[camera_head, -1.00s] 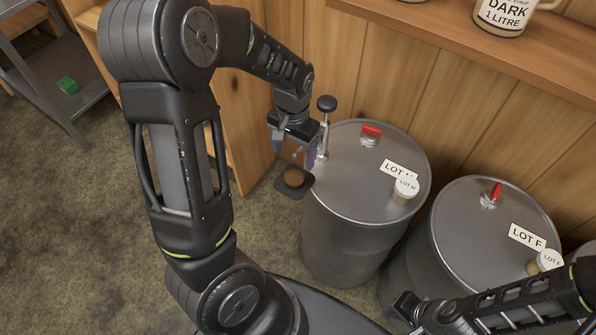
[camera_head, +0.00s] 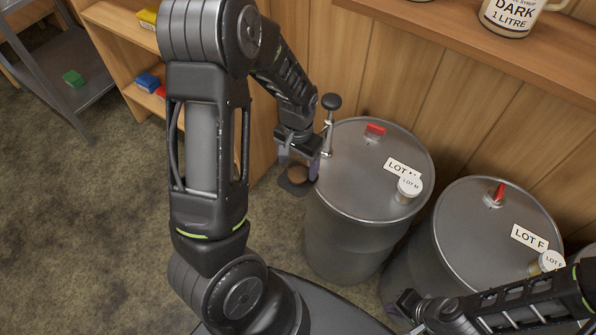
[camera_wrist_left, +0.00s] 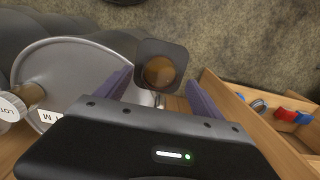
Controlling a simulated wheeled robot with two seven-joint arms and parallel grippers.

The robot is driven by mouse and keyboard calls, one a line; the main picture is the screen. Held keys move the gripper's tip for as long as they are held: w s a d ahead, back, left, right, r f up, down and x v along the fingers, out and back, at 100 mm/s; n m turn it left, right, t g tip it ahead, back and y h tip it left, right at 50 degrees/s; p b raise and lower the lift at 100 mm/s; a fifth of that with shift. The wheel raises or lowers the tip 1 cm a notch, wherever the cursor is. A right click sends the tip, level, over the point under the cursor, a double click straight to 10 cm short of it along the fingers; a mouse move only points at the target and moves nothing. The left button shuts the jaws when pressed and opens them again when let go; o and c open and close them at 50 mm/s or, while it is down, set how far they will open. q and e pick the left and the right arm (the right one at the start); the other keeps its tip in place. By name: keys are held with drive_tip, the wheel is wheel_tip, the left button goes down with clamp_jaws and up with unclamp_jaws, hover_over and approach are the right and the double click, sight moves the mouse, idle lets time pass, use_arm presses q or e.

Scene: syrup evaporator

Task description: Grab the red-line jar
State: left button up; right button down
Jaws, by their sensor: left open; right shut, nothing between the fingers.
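A small round jar with brown contents (camera_head: 298,174) stands on a dark square plate (camera_head: 296,188) at the left side of the LOT M drum (camera_head: 345,200). The left wrist view shows the jar (camera_wrist_left: 158,74) from above; no red line can be seen on it. My left gripper (camera_head: 300,163) is open just above the jar. In the left wrist view its purple fingers (camera_wrist_left: 160,93) are spread, with the jar beyond and between their tips. Whether they touch it cannot be told. My right gripper (camera_head: 408,303) is shut and empty at the lower right, far from the jar.
A LOT F drum (camera_head: 490,245) stands to the right. White-lidded jars (camera_head: 409,186) sit on the drums. A wooden shelf unit (camera_head: 125,35) is at left; open floor lies in front.

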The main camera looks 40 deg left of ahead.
use_arm(q)
drive_tip(key=shift+f, duration=0.95)
clamp_jaws()
idle(0.5)
drive_tip(key=shift+r, duration=0.2)
